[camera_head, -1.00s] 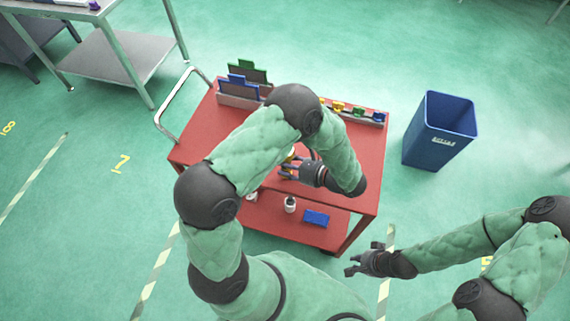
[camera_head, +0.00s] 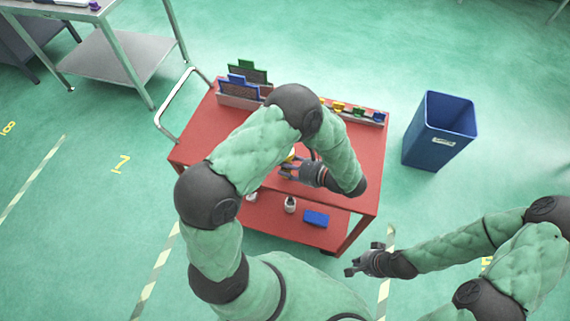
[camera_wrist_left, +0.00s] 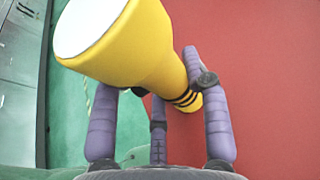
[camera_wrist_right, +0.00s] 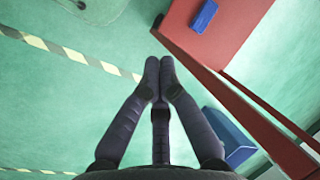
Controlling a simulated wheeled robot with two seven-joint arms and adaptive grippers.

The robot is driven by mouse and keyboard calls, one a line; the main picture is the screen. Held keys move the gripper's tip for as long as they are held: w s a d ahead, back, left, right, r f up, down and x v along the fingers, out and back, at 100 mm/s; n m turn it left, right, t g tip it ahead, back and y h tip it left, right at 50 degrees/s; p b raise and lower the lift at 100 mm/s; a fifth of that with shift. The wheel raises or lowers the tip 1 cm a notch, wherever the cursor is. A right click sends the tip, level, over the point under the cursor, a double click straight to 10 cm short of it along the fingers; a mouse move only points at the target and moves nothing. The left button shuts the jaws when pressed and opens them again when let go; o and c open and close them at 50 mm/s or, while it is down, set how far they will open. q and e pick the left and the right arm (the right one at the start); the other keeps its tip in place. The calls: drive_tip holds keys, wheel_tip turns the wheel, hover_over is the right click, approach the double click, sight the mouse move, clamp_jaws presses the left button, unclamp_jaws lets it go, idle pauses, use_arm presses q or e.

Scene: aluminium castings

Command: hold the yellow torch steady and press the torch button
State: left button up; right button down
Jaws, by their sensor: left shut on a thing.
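The yellow torch (camera_wrist_left: 140,45) fills the top of the left wrist view. Its wide head with a white lens faces up and left, and its narrower body with black bands runs down to the right. My left gripper (camera_head: 287,168) is shut on the torch, over the red cart top. Its fingers (camera_wrist_left: 160,95) sit around the torch body in the left wrist view. I cannot make out the torch button. My right gripper (camera_head: 357,261) is empty, off the cart's front right corner.
The red cart (camera_head: 350,150) carries blue and green panels (camera_head: 240,85) and a row of small coloured parts (camera_head: 358,111) at the back. A blue box (camera_head: 316,218) and a white item (camera_head: 290,204) are on its lower shelf. A blue bin (camera_head: 430,145) stands to the right.

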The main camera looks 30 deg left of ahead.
use_arm(q)
drive_tip(key=shift+s+f, duration=0.2)
drive_tip(key=shift+f, duration=0.1)
use_arm(e)
drive_tip(key=w+a+r+n+t+y, duration=0.1)
drive_tip(key=w+a+r+n+t, duration=0.15)
drive_tip(key=a+r, duration=0.4)
drive_tip(key=w+a+r+n+t, duration=0.2)
drive_tip(key=a+r+n, duration=0.1)
drive_tip(key=a, duration=0.7)
use_arm(q)
drive_tip(key=shift+s, duration=0.1)
use_arm(e)
drive_tip(key=s+a+r+n+t+y, duration=0.3)
drive_tip(key=s+a+r+n+y, duration=0.3)
drive_tip(key=a+r, duration=0.6)
drive_tip(key=shift+m+h, duration=0.6)
drive_tip(key=shift+m, duration=0.05)
drive_tip(key=shift+w+a+f, duration=0.2)
drive_tip(key=shift+w+a, duration=0.4)
drive_tip(key=shift+w, duration=0.6)
drive_tip(key=shift+w+a+f, duration=0.25)
drive_tip(key=shift+w+a, duration=0.35)
drive_tip(key=shift+w, duration=0.55)
drive_tip(key=shift+w+a+f, duration=0.2)
drive_tip(key=shift+w+a, duration=0.4)
drive_tip(key=shift+w, duration=0.6)
drive_tip(key=shift+w, duration=0.15)
drive_tip(key=shift+w+a, duration=0.15)
drive_tip(key=shift+w, duration=0.2)
